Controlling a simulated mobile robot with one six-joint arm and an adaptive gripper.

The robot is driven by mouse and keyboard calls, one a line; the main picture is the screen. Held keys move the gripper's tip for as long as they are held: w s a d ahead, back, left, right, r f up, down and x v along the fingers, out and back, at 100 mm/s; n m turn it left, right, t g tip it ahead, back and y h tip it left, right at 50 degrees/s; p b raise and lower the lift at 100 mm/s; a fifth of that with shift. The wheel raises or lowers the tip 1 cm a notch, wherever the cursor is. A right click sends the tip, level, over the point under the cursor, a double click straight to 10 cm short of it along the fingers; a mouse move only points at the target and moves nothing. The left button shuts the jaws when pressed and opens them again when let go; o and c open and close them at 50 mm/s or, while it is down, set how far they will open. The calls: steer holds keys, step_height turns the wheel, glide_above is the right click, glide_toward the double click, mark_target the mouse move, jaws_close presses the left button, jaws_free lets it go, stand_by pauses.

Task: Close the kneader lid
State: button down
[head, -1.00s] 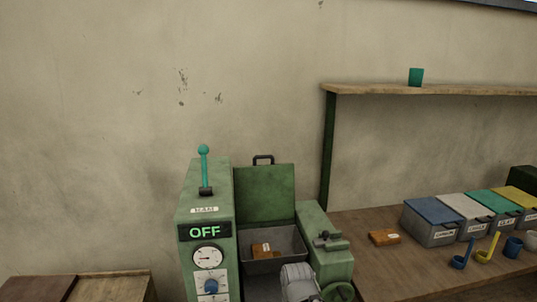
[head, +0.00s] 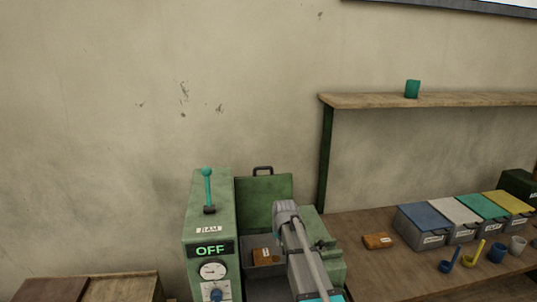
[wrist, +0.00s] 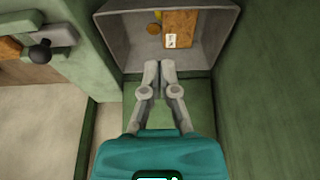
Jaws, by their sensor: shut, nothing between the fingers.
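The kneader is a green machine whose lid (head: 263,200) stands upright at the back of its trough, open, with a dark handle (head: 263,170) on its top edge. The grey trough (head: 248,270) is uncovered, with a brown block (head: 262,254) in it. In the wrist view the trough (wrist: 135,45) holds the brown block (wrist: 180,28) and a small yellowish piece. My gripper (wrist: 158,66) is shut and empty, its fingertips over the trough's edge. In the head view my arm rises in front of the machine and hides part of the trough and lid; my fingertips cannot be made out there.
The control housing (head: 208,232) with a teal lever and an OFF display stands left of the trough. A lower green housing (head: 328,238) stands right. The bench beyond holds a brown block (head: 378,241), lidded bins (head: 422,225) and scoops. A shelf (head: 430,99) is above.

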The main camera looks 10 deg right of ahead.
steer(key=w+r+t+p, duration=0.1)
steer(key=w+r+p, duration=0.5)
steer(key=w, duration=0.5)
steer(key=w+d+r+t+p, duration=0.1)
steer(key=w+r+t+p, duration=0.1)
steer(key=w+r+p, duration=0.4)
steer(key=w+d+r+t+p, duration=0.1)
steer(key=w+r+p, duration=0.5)
steer(key=w+r, duration=0.5)
steer(key=shift+w+d, duration=0.1)
steer(key=shift+w, duration=2.55)
steer(key=shift+f, duration=0.15)
steer(key=b+x, duration=0.8)
steer(key=x, duration=0.2)
steer(key=s, duration=0.3)
steer(key=shift+s, duration=0.4)
